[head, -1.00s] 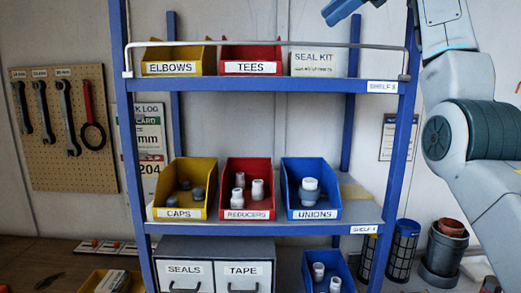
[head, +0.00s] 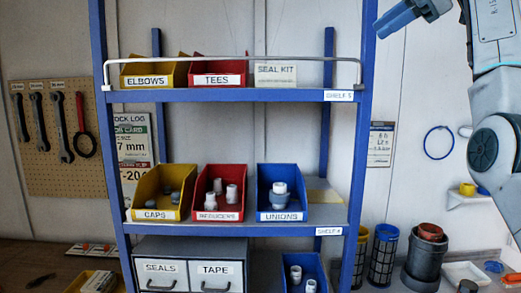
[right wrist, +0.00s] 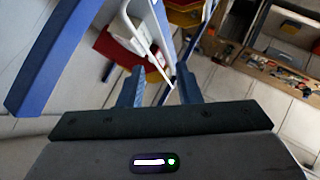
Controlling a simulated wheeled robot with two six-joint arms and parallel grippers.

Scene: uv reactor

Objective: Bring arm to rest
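My right arm (head: 497,110) comes in at the right edge of the head view, raised in front of the wall and right of the shelf rack. One blue finger of my right gripper (head: 398,18) shows near the top, beside the rack's right post. In the right wrist view the two blue fingers of the right gripper (right wrist: 158,86) stand apart with nothing between them. My left arm and gripper are not in view.
A blue shelf rack (head: 330,95) holds labelled bins, including the yellow caps bin (head: 158,215), red reducers bin (head: 220,215) and blue unions bin (head: 284,215). A pegboard (head: 45,170) with wrenches hangs left. Dark containers (head: 424,258) stand lower right.

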